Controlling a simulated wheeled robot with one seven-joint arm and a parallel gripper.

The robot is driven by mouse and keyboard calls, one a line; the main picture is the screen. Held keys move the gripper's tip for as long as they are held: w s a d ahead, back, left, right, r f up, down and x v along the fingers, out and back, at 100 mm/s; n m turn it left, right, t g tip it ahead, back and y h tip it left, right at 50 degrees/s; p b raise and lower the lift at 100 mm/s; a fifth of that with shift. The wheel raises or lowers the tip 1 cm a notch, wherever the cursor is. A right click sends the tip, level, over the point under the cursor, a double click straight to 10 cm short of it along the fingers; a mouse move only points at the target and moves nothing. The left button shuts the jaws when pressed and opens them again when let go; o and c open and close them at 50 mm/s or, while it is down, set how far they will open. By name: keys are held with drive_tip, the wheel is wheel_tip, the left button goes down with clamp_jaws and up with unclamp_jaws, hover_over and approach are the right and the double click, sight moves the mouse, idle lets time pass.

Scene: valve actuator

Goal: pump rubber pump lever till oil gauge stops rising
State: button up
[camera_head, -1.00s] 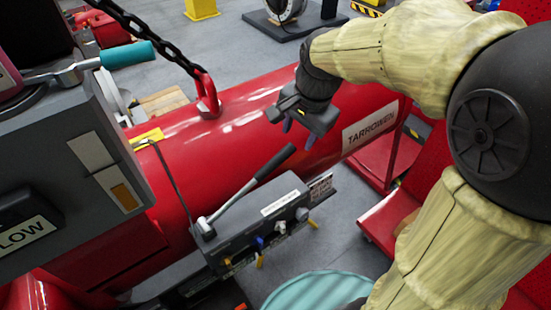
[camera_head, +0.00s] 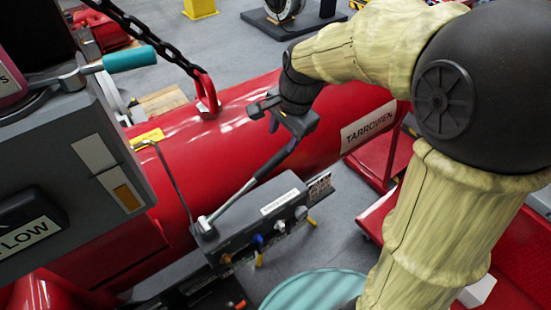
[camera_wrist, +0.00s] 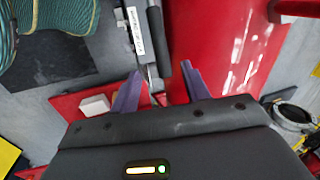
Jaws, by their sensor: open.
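The pump lever (camera_head: 235,194) is a silver rod with a black rubber grip, slanting up and right from the grey pump block (camera_head: 255,224). My gripper (camera_head: 283,130) is open at the upper end of the lever, in front of the red cylinder. In the wrist view the purple fingers of my gripper (camera_wrist: 161,90) are spread, with the black lever grip (camera_wrist: 156,42) showing beyond and between them. I cannot tell whether a finger touches the grip. I cannot make out an oil gauge reading.
The large red cylinder (camera_head: 185,150) lies behind the pump block. A chain (camera_head: 150,38) runs to its lifting eye. A grey box (camera_head: 75,190) with a teal-handled crank (camera_head: 128,58) stands at left. A pale teal round object (camera_head: 315,289) is below the block.

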sight(276, 158)
drive_tip(key=p+x, duration=0.2)
drive_tip(key=x, duration=1)
drive_tip(key=shift+f, duration=0.3)
drive_tip(key=shift+c, duration=0.3)
clamp_jaws()
